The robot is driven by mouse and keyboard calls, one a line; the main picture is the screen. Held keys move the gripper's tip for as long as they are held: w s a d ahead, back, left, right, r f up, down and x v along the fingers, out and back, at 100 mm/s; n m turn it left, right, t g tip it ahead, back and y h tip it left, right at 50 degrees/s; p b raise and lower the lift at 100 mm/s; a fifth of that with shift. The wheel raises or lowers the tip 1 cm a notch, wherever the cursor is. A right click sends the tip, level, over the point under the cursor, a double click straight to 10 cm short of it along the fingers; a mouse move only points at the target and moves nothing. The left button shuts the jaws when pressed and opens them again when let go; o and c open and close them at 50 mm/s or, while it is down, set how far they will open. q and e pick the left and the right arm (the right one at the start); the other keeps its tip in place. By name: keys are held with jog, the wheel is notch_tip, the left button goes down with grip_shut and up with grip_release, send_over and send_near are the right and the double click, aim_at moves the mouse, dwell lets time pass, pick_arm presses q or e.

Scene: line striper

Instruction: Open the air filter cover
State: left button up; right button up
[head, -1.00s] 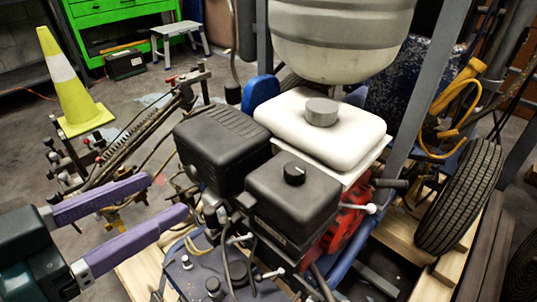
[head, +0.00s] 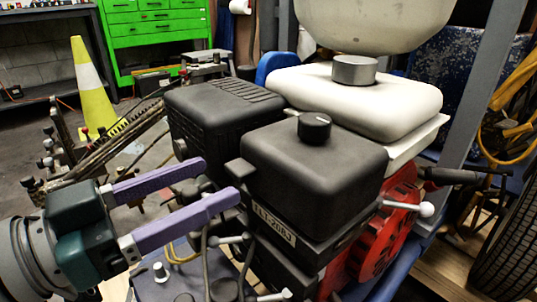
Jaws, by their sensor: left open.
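The air filter cover (head: 310,175) is a black box with rounded edges on the front of the engine. A round black knob (head: 314,127) sits on its top, and the cover looks closed on its base. My left gripper (head: 222,182) has purple fingers and comes in from the left. It is open and empty, its fingertips just left of the cover. The nearer fingertip is close to the cover's left side; I cannot tell whether it touches. My right gripper is not in view.
A black ribbed box (head: 215,120) stands behind and left of the cover. A white fuel tank (head: 355,100) with a grey cap is behind it. A red engine part (head: 385,230) and a white-knobbed lever (head: 424,208) are at right. Cables run below the gripper.

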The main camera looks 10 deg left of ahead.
aim_at(230, 172)
pick_arm(q)
jog(key=shift+b+x, duration=0.35)
jog(key=shift+x, duration=1.2)
jog(key=shift+c, duration=0.4)
grip_shut()
